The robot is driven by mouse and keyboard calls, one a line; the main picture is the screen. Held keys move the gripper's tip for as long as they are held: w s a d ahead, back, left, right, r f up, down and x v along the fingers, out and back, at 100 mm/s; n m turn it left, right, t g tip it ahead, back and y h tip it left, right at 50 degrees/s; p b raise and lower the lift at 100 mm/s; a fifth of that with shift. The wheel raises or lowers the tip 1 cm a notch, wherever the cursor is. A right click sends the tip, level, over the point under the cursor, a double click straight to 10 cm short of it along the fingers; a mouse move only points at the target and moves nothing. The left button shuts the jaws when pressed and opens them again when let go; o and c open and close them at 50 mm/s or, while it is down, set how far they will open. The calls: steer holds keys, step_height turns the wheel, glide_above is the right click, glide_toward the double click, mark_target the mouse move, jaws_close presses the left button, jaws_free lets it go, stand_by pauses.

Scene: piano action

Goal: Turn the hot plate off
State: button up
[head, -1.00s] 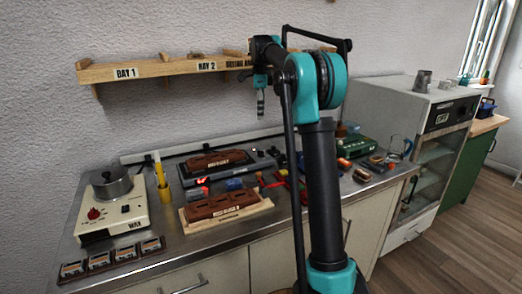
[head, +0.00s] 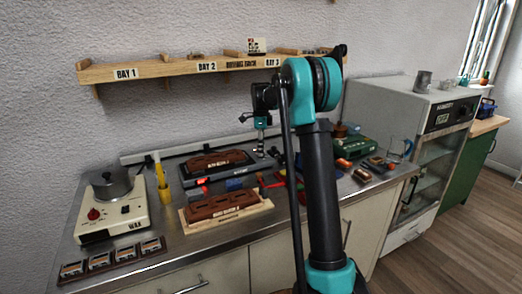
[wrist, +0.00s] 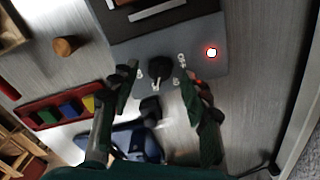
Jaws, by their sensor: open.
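The hot plate (head: 185,179), a low dark-grey appliance, stands on the counter under the shelf, bearing a brown block (head: 216,159). In the wrist view its grey control panel (wrist: 205,33) carries a black knob (wrist: 160,68) with a pale pointer, small white markings at its sides, and a glowing red lamp (wrist: 211,52). My gripper (wrist: 157,75) is open. Its two dark green fingers lie on either side of the knob in the picture; I cannot tell whether they touch it. In the head view my gripper (head: 261,150) hangs at the plate's right end.
A cream heater (head: 118,222) marked WAX, with a metal pot, stands at the left. A second brown block (head: 222,204) lies on a wooden base in front. A coloured-block tray (wrist: 60,108) is nearby. The wooden shelf (head: 160,70) runs along the wall above.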

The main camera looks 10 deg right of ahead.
steer(key=shift+f, duration=0.45)
steer(key=shift+c, duration=0.2)
jaws_close()
